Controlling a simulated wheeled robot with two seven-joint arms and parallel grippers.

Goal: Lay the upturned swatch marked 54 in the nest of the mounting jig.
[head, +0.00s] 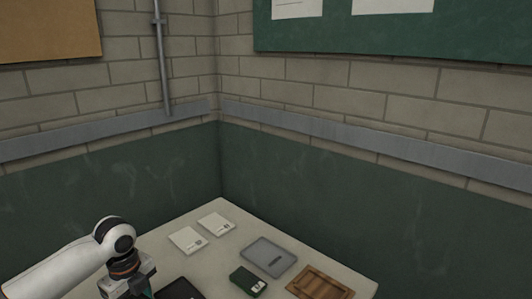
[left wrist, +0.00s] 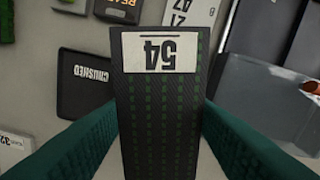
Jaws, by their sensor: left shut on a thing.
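The swatch marked 54 (left wrist: 160,110) fills the middle of the left wrist view, its dark backing with rows of green stitch marks facing the camera. Its white label reads upside down in that picture. My left gripper (left wrist: 158,125) is shut on it, with a green finger along each side. In the head view this gripper (head: 147,291) is at the lower left edge of the table, mostly cut off, and the swatch cannot be made out there. The mounting jig cannot be identified for sure; a brown wooden frame (head: 320,283) lies at the table's front right. My right gripper is out of view.
A black tray marked CRUSHED (left wrist: 86,84) lies beside the swatch. In the head view, two white cards (head: 187,240) (head: 216,224), a grey tray (head: 268,256) and a small green block (head: 248,281) lie on the table (head: 228,250). Walls close off the back.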

